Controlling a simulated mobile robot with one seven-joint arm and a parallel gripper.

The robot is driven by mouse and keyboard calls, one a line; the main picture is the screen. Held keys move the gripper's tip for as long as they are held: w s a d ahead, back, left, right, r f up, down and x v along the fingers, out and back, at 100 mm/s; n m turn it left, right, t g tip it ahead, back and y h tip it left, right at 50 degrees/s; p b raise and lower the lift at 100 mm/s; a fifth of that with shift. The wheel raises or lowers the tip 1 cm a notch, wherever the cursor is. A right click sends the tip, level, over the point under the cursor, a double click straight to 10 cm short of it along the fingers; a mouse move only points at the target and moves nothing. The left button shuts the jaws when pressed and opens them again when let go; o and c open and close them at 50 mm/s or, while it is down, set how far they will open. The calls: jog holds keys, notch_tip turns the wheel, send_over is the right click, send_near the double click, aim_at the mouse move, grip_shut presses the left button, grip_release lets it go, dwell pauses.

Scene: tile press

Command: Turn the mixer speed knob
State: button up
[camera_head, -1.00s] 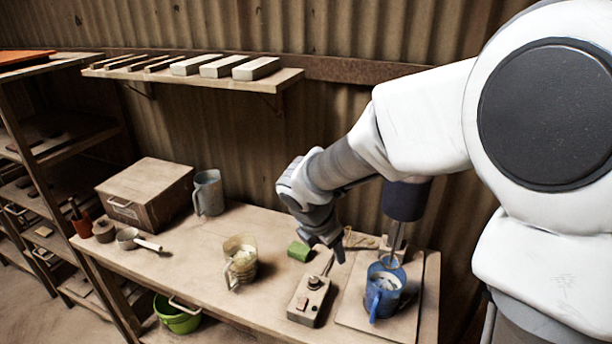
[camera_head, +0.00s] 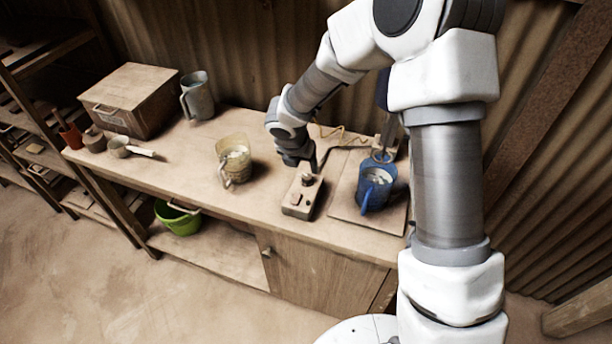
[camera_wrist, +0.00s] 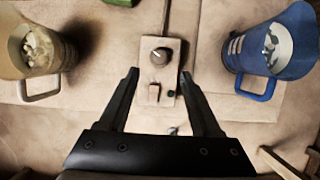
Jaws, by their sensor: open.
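The mixer speed control is a small beige box (camera_head: 296,209) on the workbench, and it also shows in the wrist view (camera_wrist: 174,46). Its round dark knob (camera_wrist: 160,56) has a pale pointer mark and sits toward the far end of the box. A square switch (camera_wrist: 154,93) is on the near part. In the head view the knob (camera_head: 307,180) is just below my gripper (camera_head: 299,163). In the wrist view my gripper (camera_wrist: 158,73) is open and empty, with one finger on each side of the box. The fingers appear apart from the knob.
A blue jug (camera_head: 376,184) stands on a board right of the box, under the mixer. A clear yellowish jug (camera_head: 233,160) stands to the left. A cable runs from the box's far end. A grey jug (camera_head: 197,96) and a lidded box (camera_head: 130,98) are farther left.

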aim_at(307, 176)
jog(key=x, duration=0.7)
jog(key=shift+w+f+b, duration=0.1)
jog(key=shift+f+b, duration=0.1)
jog(key=shift+b, duration=0.15)
grip_shut()
